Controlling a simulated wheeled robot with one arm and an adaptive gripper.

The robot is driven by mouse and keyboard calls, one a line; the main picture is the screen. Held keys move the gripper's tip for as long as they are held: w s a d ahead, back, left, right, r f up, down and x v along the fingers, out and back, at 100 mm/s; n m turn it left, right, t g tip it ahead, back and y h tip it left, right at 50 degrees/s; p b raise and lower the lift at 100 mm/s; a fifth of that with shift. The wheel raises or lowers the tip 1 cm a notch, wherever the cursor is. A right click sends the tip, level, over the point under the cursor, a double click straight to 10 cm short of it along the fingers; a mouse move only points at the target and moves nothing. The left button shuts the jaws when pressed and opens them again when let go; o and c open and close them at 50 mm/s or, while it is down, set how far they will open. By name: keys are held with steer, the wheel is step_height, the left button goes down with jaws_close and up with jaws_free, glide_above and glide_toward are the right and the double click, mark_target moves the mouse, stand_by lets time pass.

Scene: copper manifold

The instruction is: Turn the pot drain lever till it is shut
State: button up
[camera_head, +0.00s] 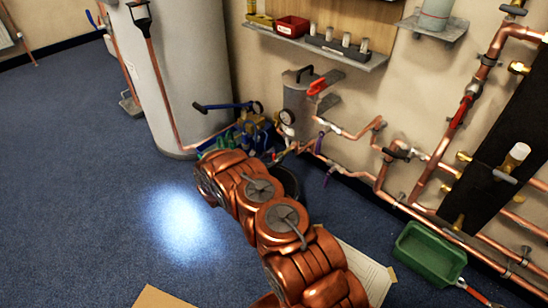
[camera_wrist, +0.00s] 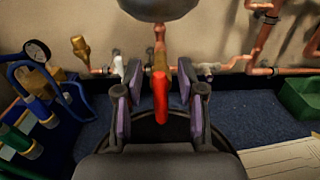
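In the wrist view the drain lever (camera_wrist: 160,98) is a red handle. It hangs down from a brass valve (camera_wrist: 159,60) under the rounded grey bottom of the pot (camera_wrist: 158,8). My gripper (camera_wrist: 160,82) is open, with purple-padded fingers on either side of the lever. Gaps show between the lever and the pads. In the head view the grey pot (camera_head: 297,100) stands against the wall with a gauge on its side. My copper-coloured arm covers much of the area below the pot, and the gripper is hard to make out there.
A dark bucket (camera_head: 289,181) sits on the floor under the pot. Copper pipes (camera_head: 345,172) run along the wall to the right. A blue pump with gauges (camera_wrist: 42,75) stands at left in the wrist view. A green tray (camera_head: 428,252) lies at right. Blue carpet is open at left.

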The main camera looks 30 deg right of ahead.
jaws_close()
stand_by(0.3)
steer(key=shift+m, duration=0.3)
steer(key=shift+s+d+f+m+b, duration=0.1)
steer(key=shift+s+f+m+b, duration=0.35)
steer(key=shift+m+b, duration=2.05)
steer(key=shift+s+d+f+m+b, duration=0.15)
steer(key=shift+s+f+m+b, duration=0.3)
steer(key=shift+m+b, duration=2.1)
steer(key=shift+s+d+f+m+b, duration=0.1)
steer(key=shift+s+f+m+b, duration=0.7)
steer(key=shift+m, duration=3.05)
steer(key=shift+w+r+b, duration=0.3)
steer(key=shift+w+b, duration=0.1)
